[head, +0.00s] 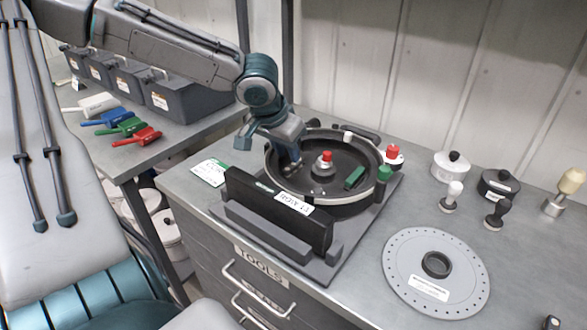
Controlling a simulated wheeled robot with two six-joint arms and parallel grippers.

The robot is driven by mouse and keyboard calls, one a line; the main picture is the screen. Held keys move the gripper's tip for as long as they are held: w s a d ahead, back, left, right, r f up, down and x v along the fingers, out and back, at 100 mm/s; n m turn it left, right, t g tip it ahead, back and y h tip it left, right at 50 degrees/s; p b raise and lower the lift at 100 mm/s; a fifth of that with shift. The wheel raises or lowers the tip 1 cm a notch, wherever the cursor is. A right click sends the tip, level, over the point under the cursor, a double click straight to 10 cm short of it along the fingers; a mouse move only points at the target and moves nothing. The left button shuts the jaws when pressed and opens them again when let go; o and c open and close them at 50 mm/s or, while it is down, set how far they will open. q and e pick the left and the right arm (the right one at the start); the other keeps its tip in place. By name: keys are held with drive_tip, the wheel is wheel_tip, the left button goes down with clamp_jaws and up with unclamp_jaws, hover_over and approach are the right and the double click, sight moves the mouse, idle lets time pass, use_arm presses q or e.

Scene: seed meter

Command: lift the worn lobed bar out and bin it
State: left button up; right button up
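My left gripper (268,149) reaches over the left rim of the round black seed meter housing (335,197). Its fingers look spread apart, one outside the rim and one inside the bowl. A small brownish, bumpy piece (291,169), possibly the worn lobed bar, shows just under the inner fingertip; I cannot tell whether they touch. A dark green bar (355,177) lies in the right of the bowl. A red-topped hub (325,161) stands in the middle. My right gripper is out of view.
A perforated disc (437,272) lies flat at right. Lidded pots (451,164) and small hand tools (494,213) stand behind it. A black labelled wall (270,208) fronts the housing. Coloured scoops (136,137) and grey boxes (178,97) sit on the left bench.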

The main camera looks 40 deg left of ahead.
sight(292, 165)
use_arm(q)
drive_tip(key=x, duration=0.4)
drive_tip(key=shift+w+a, duration=0.25)
drive_tip(key=shift+f, duration=0.25)
drive_tip(key=shift+s+d, duration=0.1)
drive_tip(key=shift+d, duration=0.1)
drive_tip(key=shift+a+f, duration=0.1)
drive_tip(key=shift+f, duration=0.15)
clamp_jaws()
